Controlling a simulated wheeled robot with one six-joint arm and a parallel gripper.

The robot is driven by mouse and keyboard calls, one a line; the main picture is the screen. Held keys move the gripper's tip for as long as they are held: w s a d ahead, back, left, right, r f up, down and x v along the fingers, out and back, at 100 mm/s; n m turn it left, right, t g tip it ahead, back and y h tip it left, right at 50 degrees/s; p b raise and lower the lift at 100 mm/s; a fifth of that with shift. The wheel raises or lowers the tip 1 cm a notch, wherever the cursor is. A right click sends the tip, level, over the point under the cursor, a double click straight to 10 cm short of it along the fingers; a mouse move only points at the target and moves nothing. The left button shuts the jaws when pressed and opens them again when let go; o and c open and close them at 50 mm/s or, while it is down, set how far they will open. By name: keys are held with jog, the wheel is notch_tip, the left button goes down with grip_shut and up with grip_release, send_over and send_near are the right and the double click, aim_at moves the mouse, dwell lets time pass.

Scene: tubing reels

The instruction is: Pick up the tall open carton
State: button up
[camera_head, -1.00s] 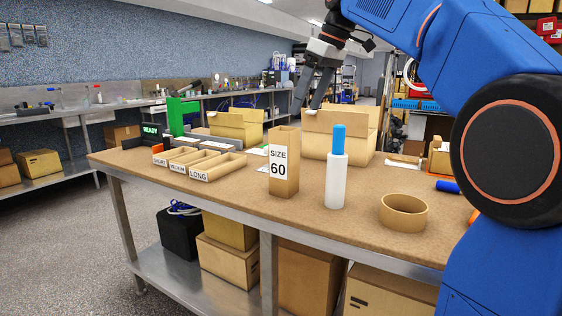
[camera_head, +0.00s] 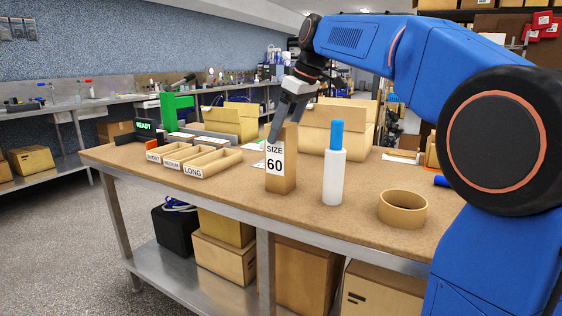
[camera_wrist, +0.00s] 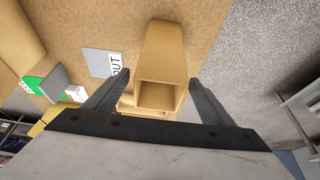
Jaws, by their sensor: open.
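The tall open carton (camera_head: 281,170), brown with a "SIZE 60" label, stands upright on the workbench in the head view. Its open top faces the wrist camera, where the carton (camera_wrist: 168,48) shows between my two fingers. My gripper (camera_head: 284,122) is open and points down at the carton's top. One finger shows at the carton's upper left edge in the head view; the other is hard to make out. In the wrist view my gripper (camera_wrist: 158,78) has a finger on each side of the carton, with visible gaps; nothing is held.
A white bottle with a blue cap (camera_head: 335,170) stands just right of the carton, and a cardboard ring (camera_head: 402,207) lies farther right. Labelled trays (camera_head: 203,162) are at the left. A large open box (camera_head: 335,128) stands behind. The bench (camera_head: 225,193) is clear in front.

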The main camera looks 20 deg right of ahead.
aim_at(277, 143)
jog(key=shift+w+x, duration=0.2)
jog(key=shift+x, duration=2.5)
jog(key=shift+a+r, duration=0.1)
jog(key=shift+a, duration=0.05)
jog(key=c, duration=1.2)
